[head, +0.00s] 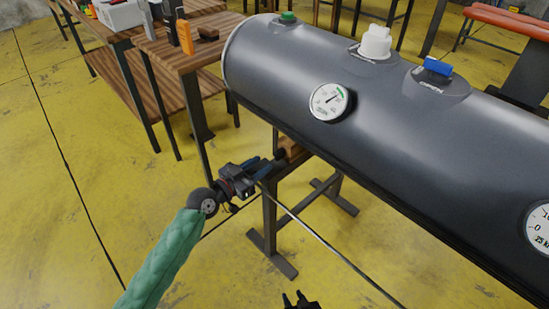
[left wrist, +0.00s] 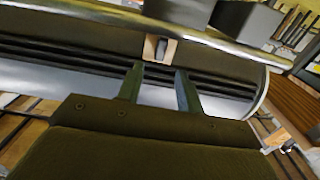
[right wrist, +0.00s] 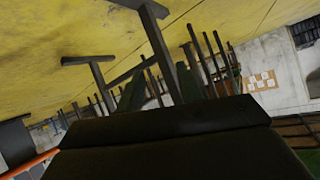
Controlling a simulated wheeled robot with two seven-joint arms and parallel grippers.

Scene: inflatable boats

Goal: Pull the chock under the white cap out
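The large grey inflatable tube (head: 400,120) lies on a dark stand. The white cap (head: 375,42) sits on top of it, between the green and blue caps. A wooden chock (head: 292,148) shows under the tube's near side, below the round gauge; most of it is hidden. My left gripper (head: 276,160) points at this chock from the left, very close to it. In the left wrist view the chock (left wrist: 171,49) shows beyond and between the parted, empty fingertips. Contact is not visible. My right gripper (head: 294,297) is low at the bottom edge, open and empty, away from the tube.
The green cap (head: 288,16) and blue cap (head: 438,66) also top the tube. Two gauges (head: 329,101) face the near side. The stand's legs (head: 270,215) are below the left gripper. A wooden table (head: 165,50) stands at the left. Yellow floor in front is clear.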

